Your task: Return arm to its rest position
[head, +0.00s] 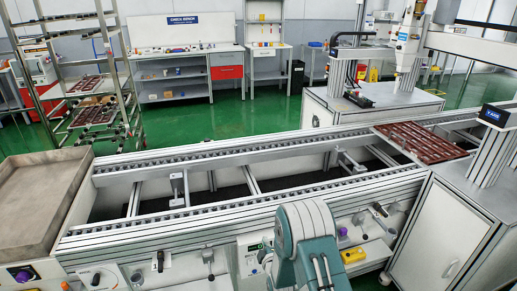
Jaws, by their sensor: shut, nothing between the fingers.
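My arm, teal and grey, rises from the bottom edge right of the middle in the head view, in front of the conveyor's near side. Only a rounded part of it shows. My gripper and its fingertips are not in view. The arm covers a part of the conveyor's near side.
The conveyor (190,229) runs across in front of me, its left and middle stretch empty. A dark red tray (425,142) lies at its right end. A grey bin (35,205) is at left. White cabinets (440,240) stand at right. Green floor is open behind.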

